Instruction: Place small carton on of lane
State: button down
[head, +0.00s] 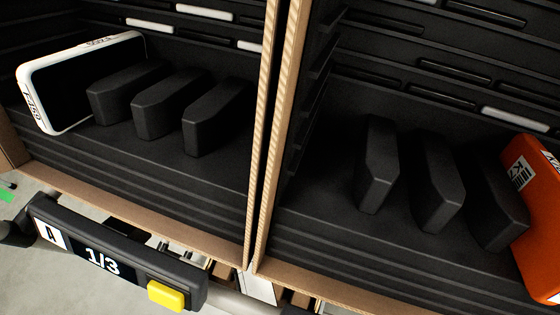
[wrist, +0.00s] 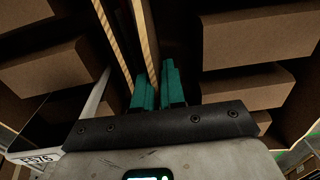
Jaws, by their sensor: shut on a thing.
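My gripper (wrist: 158,88) shows in the wrist view with its two teal fingers close together. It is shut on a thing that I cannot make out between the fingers. In the head view, a white-edged carton with a black face (head: 92,80) leans tilted in the left bay, at its left end. An orange carton (head: 538,225) with a white barcode label leans at the right edge of the right bay, partly out of frame. Black lane dividers (head: 206,120) stand in the left bay, and more dividers (head: 378,165) stand in the right bay. My gripper is not in the head view.
Upright cardboard-coloured panels (head: 272,140) part the two bays. Brown boxes (wrist: 258,38) flank the fingers in the wrist view. A label reading 5576 (wrist: 38,158) shows at lower left.

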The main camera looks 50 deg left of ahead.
jog(key=shift+f, duration=0.3)
jog(key=c, duration=1.2)
grip_release()
notch_tip(320, 180, up, 8)
jog(key=shift+r+p, duration=0.1)
jog(key=shift+p, duration=0.75)
